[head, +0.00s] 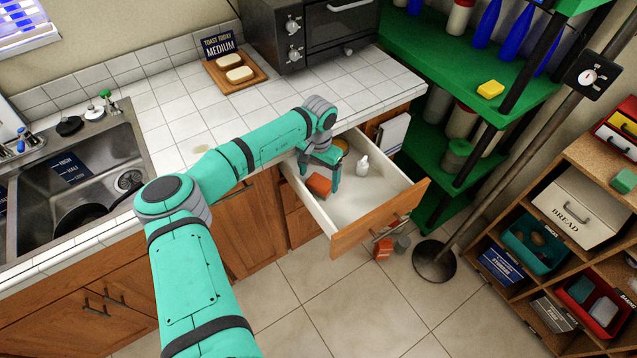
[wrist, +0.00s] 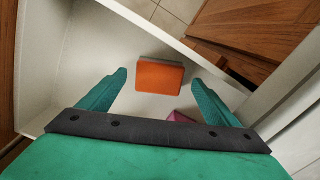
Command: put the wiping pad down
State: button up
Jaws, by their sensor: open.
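An orange block, likely the wiping pad (head: 318,185), lies flat on the floor of the open white drawer (head: 375,205), near its left wall. It also shows in the wrist view (wrist: 160,75), between and just beyond the fingertips. My gripper (head: 321,172) reaches down into the drawer above the pad. Its two green fingers are spread apart in the wrist view (wrist: 159,84), with a visible gap on each side of the pad. Nothing is held. The exact height of the fingertips over the pad is hard to tell.
A small white bottle (head: 362,166) stands in the drawer, and a pinkish-purple item (wrist: 178,116) lies near my gripper. The tiled counter (head: 185,110) has a faint brownish stain (head: 199,151). An orange box (head: 383,249) stands on the floor beside the drawer front.

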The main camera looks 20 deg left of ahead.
aim_at(319, 184)
notch_tip(319, 184, up, 8)
jog(key=shift+f, duration=0.2)
dwell(0.5)
